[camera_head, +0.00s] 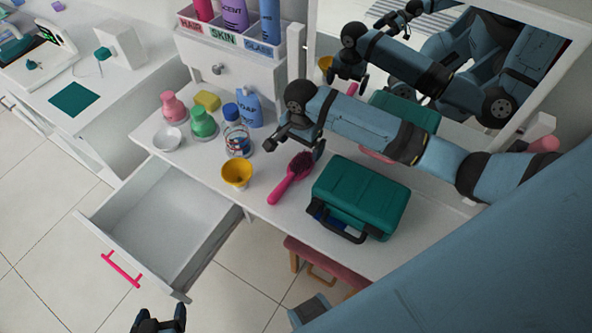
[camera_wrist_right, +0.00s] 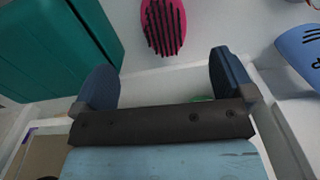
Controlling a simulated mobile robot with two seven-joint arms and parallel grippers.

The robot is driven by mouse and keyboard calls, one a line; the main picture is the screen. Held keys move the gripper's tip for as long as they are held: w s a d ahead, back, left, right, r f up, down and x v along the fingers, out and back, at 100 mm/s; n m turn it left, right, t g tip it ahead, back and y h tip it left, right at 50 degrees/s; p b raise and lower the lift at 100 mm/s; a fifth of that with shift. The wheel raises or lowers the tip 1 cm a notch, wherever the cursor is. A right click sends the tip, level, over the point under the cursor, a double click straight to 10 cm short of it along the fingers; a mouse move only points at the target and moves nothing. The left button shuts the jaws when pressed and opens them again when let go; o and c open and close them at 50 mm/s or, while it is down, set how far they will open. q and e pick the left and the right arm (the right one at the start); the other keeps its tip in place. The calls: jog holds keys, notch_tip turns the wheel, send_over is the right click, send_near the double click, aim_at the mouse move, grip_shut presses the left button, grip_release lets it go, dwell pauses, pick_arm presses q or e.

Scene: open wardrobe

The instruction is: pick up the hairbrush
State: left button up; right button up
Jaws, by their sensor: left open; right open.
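The pink hairbrush (camera_head: 281,189) lies on the white tabletop, its dark-bristled head toward the mirror and its handle toward the front edge. My right gripper (camera_head: 293,149) is open and empty, just above and behind the brush head. In the right wrist view the brush head (camera_wrist_right: 163,27) shows beyond the gap between the open fingers (camera_wrist_right: 164,80), bristles up; its handle is out of that picture. They look apart. My left gripper (camera_head: 160,319) is open and empty at the bottom edge of the head view, in front of the open drawer.
A teal case (camera_head: 362,193) stands close right of the brush. A yellow cup (camera_head: 237,174), a glass jar (camera_head: 236,141) and a blue soap bottle (camera_head: 249,108) stand to its left. The drawer (camera_head: 205,250) is pulled open. A mirror (camera_head: 465,30) stands behind.

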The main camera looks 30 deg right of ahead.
aim_at(300, 162)
notch_tip(300, 162, down, 5)
jog(key=shift+w+d+f+b, duration=0.1)
jog(key=shift+w+f+b, duration=0.05)
jog(key=shift+f, duration=1.2)
jog(key=shift+w+f+b, duration=0.15)
jog(key=shift+f, duration=1.15)
jog(key=c, duration=1)
jog(key=shift+r, duration=0.1)
